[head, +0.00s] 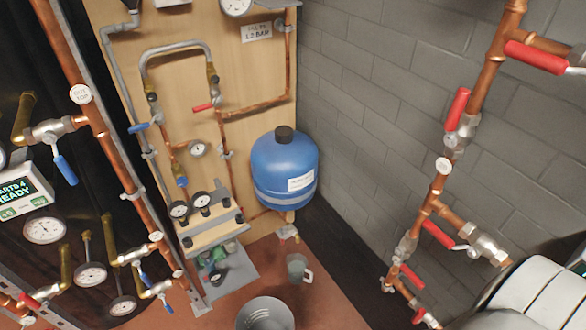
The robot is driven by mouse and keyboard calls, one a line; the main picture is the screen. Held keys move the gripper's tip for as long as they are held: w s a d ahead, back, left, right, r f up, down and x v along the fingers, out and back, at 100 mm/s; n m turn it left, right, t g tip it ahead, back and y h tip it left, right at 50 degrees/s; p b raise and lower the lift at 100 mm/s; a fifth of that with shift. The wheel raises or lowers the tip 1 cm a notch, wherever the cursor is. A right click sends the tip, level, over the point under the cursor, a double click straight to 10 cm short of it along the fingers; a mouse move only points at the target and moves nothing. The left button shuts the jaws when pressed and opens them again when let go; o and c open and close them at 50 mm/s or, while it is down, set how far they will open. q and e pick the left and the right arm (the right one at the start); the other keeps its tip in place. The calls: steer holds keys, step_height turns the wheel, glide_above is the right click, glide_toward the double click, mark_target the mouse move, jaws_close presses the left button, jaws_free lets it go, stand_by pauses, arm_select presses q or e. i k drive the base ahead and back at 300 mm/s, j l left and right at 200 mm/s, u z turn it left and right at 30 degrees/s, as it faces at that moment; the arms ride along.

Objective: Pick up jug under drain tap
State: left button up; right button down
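A small grey jug (296,267) with a pale handle on its right stands on the reddish-brown floor. I cannot tell the exact gap between the tap and the jug's rim. Neither of my grippers shows in the head view.
A metal bucket (265,314) stands in front of the jug. A grey tray (228,270) with small green and dark items lies to its left. Copper pipes with valves rise on the left (108,150) and right (445,165). Floor right of the bucket is clear.

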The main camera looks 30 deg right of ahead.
mark_target(295, 262)
steer(key=l+z, duration=0.1)
steer(key=z, duration=0.35)
steer(key=i+l+z, duration=0.1)
steer(key=z, duration=0.35)
